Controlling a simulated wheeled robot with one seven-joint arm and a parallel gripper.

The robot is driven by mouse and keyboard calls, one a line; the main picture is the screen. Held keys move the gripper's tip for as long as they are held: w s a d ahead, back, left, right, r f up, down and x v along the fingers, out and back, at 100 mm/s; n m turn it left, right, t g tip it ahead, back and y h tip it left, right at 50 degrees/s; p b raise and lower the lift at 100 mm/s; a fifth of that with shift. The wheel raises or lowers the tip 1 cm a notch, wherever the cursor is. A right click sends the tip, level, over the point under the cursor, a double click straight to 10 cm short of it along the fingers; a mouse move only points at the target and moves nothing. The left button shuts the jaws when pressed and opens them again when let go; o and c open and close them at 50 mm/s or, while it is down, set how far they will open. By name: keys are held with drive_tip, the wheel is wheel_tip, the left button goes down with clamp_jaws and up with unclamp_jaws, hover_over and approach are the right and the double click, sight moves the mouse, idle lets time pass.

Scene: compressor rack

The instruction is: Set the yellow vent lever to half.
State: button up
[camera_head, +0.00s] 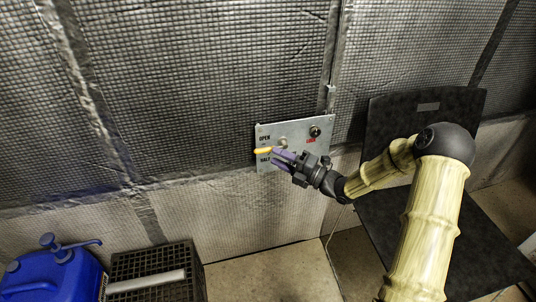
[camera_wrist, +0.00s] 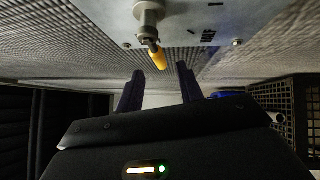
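The yellow vent lever (camera_head: 264,151) is on a grey metal panel (camera_head: 325,127) on the padded wall. In the head view it points left from its pivot, between the OPEN label above and the HALF label below. In the wrist view the lever (camera_wrist: 157,57) extends from a round metal hub (camera_wrist: 149,17). My gripper (camera_head: 280,158) has purple fingers and is at the panel, just beside the lever. In the wrist view my gripper (camera_wrist: 159,72) has its fingers apart with an empty gap between them, and the lever tip is just beyond that gap.
A black knob (camera_head: 315,131) with a red label is at the panel's upper right. A blue jug (camera_head: 50,275) with a pump and a black crate (camera_head: 155,262) stand at lower left. A dark board (camera_head: 425,110) stands right of the panel. The floor below the panel is open.

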drive_tip(key=x, duration=0.4)
drive_tip(key=shift+w+a, duration=0.1)
clamp_jaws()
